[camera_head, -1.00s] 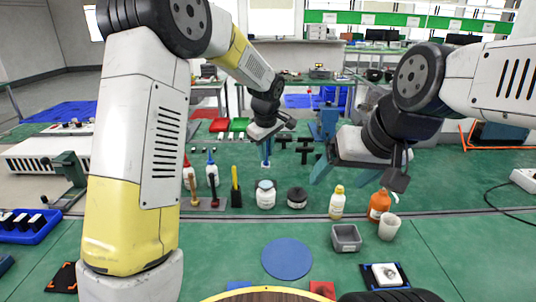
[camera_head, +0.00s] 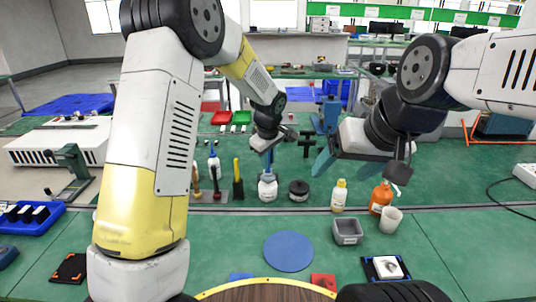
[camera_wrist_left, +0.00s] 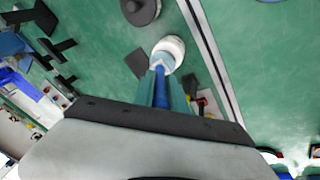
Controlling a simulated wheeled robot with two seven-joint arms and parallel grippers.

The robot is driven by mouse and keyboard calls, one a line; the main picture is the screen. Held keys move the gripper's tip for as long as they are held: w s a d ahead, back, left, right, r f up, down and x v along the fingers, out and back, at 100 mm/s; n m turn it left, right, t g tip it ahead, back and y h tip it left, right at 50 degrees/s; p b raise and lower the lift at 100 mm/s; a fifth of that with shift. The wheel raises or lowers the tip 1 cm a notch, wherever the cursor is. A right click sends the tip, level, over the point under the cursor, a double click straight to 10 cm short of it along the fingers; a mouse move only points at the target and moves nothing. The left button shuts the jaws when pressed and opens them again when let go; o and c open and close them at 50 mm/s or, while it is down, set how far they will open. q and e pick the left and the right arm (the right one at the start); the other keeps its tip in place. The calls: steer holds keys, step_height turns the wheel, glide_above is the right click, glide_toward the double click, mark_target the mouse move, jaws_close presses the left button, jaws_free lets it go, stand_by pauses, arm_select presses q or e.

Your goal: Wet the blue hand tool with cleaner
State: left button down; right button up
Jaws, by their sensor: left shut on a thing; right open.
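My left gripper (camera_head: 268,152) is shut on the blue hand tool (camera_wrist_left: 160,88) and holds it pointing down over the white jar (camera_head: 268,189). The jar stands upright on the green bench and also shows in the left wrist view (camera_wrist_left: 172,47). The tool's lower end meets the jar's mouth. I cannot tell how far it reaches inside. My gripper body hides the tool's upper part. My right gripper (camera_head: 322,160) is open and empty, above the bench at the right.
A dark round pot (camera_head: 299,190) stands right of the jar. A yellow-capped bottle (camera_head: 339,197), an orange bottle (camera_head: 380,199), a white cup (camera_head: 390,220) and a grey bin (camera_head: 347,232) are farther right. Upright tools (camera_head: 238,186) stand left. A blue round mat (camera_head: 288,251) lies in front.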

arm_select(q)
steer(key=shift+f, duration=1)
stand_by(1.2)
stand_by(0.5)
steer(key=shift+r, duration=3.55)
